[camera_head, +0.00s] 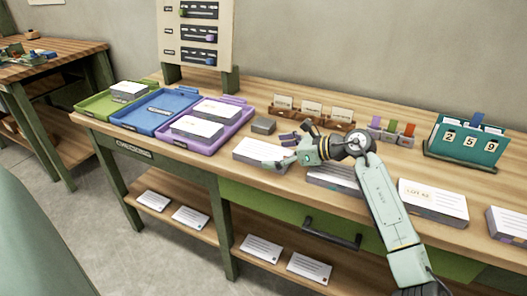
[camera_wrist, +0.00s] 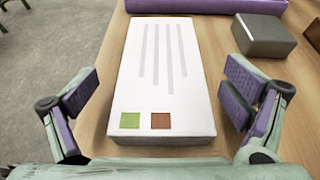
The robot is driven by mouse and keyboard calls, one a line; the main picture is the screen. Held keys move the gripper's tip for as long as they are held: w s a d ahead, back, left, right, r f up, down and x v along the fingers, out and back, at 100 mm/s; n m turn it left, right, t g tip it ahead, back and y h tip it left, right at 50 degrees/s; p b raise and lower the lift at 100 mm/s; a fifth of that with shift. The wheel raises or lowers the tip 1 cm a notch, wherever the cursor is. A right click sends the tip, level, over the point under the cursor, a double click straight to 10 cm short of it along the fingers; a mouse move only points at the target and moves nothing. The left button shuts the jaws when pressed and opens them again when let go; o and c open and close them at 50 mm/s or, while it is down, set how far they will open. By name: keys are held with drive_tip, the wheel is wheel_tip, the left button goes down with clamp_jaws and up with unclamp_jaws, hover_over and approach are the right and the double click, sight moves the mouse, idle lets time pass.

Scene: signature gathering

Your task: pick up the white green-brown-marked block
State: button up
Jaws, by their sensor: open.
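The white block with green and brown squares (camera_wrist: 160,75) lies flat on the wooden table in the wrist view, its marked end nearest me. Grey stripes run along its top. In the head view the white block (camera_head: 262,152) sits near the table's front edge, just left of my gripper. My gripper (camera_wrist: 158,100) is open, with one purple-padded finger on each side of the block's near part. Gaps show between both pads and the block. In the head view my gripper (camera_head: 287,151) is above the block's right end.
A grey block (camera_wrist: 264,35) stands close by on the right, and a purple tray (camera_wrist: 205,5) lies beyond. Another white stack (camera_head: 335,178) is partly hidden under my arm. The table's front edge runs close along the block's left side in the wrist view.

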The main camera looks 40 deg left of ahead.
sight(266, 152)
drive_tip(key=x, duration=0.3)
drive_tip(key=shift+p, duration=0.4)
drive_tip(key=c, duration=1.4)
drive_tip(key=shift+c, duration=0.2)
drive_tip(key=shift+r, duration=0.15)
drive_tip(key=shift+r+b, duration=0.3)
drive_tip(key=shift+b, duration=0.1)
drive_tip(key=r+b, duration=0.1)
drive_tip(key=s+r, duration=0.1)
drive_tip(key=shift+r+b, duration=0.25)
drive_tip(key=shift+b, duration=0.1)
drive_tip(key=s+r+b, duration=0.1)
drive_tip(key=s+b, duration=0.3)
drive_tip(key=s, duration=1.1)
drive_tip(key=shift+d+r, duration=0.25)
drive_tip(key=shift+r, duration=0.1)
